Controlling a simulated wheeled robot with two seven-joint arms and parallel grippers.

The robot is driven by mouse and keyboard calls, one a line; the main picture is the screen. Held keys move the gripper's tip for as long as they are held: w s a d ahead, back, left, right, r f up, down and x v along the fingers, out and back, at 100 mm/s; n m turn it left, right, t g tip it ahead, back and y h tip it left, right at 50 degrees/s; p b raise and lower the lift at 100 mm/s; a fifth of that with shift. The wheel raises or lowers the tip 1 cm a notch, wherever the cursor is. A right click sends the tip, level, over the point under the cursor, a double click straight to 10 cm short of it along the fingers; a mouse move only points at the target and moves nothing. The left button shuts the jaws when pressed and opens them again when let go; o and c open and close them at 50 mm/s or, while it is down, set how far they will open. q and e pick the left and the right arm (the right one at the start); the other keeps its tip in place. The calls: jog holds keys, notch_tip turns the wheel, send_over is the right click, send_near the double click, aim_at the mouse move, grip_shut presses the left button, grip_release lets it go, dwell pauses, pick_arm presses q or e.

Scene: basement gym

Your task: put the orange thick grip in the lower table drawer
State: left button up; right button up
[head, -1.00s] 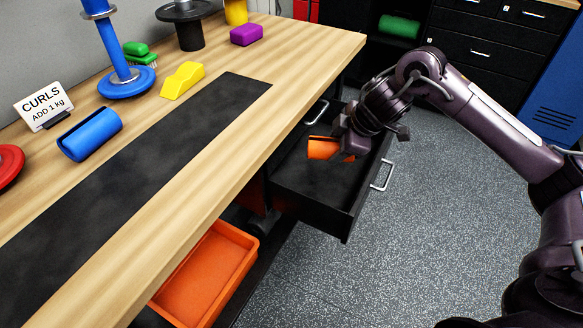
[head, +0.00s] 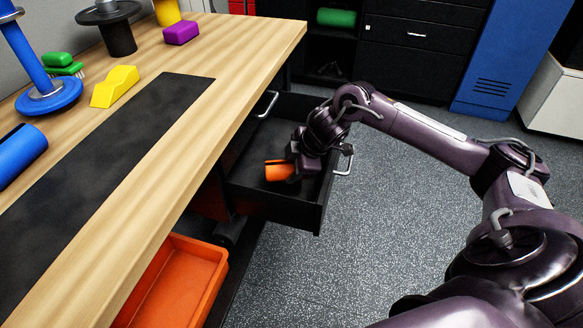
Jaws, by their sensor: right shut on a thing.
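The orange thick grip (head: 278,171) is a short cylinder, partly covered by my right gripper. My right gripper (head: 293,171) is shut on it and holds it inside the outline of the open black table drawer (head: 272,207). I cannot tell whether the grip touches the drawer floor. The drawer is pulled out from under the wooden table and has a metal handle (head: 344,160) on its front. Another metal handle (head: 266,104) shows just above it, close to the table edge. My left gripper is not in view.
An orange tray (head: 180,285) sits low under the wooden table (head: 170,145). A blue grip (head: 18,152), a yellow block (head: 115,87) and a purple block (head: 181,33) lie on the tabletop. A green roll (head: 336,17) is on a back shelf. The grey floor right of the drawer is clear.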

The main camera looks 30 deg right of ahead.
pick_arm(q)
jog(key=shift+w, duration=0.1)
pick_arm(e)
jog(key=shift+f, duration=0.5)
jog(key=o, duration=1.1)
jog(key=p+v, duration=0.1)
jog(key=v, duration=0.7)
jog(key=shift+w+r+p, duration=0.1)
jog(key=shift+w+p, duration=0.1)
jog(key=shift+p, duration=0.1)
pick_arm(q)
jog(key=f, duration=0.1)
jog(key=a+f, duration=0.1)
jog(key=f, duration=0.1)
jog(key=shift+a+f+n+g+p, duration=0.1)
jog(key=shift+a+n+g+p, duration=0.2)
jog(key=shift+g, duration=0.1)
pick_arm(e)
jog(key=v, duration=0.5)
jog(key=shift+a, duration=0.1)
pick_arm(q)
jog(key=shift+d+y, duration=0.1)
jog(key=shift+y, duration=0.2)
